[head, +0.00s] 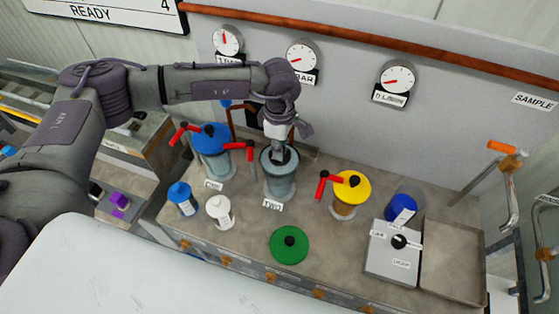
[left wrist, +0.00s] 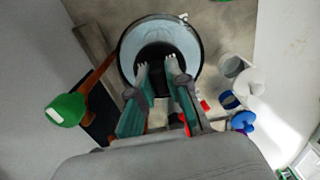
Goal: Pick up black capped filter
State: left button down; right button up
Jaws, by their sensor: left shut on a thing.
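My left gripper (head: 280,152) reaches down from above into the open clear canister (head: 280,185) at the label TWO. In the left wrist view the two fingers of the left gripper (left wrist: 157,68) are inside the rim of the canister (left wrist: 126,48). They are shut on the black cap of the filter (left wrist: 155,55), which sits inside the canister. The filter's body below the cap is hidden. My right gripper is not in view.
A green lid (head: 289,246) lies on the bench in front. A blue-lidded canister (head: 211,140) stands left and a yellow-lidded one (head: 352,190) right, both with red handles. A blue-capped filter (head: 182,198) and a white filter (head: 219,211) stand front left. A grey control box (head: 390,262) is at right.

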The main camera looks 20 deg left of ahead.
pick_arm(q)
notch_tip(320, 180, up, 14)
jog(key=b, duration=0.1)
dwell(0.5)
jog(key=shift+f, duration=0.2)
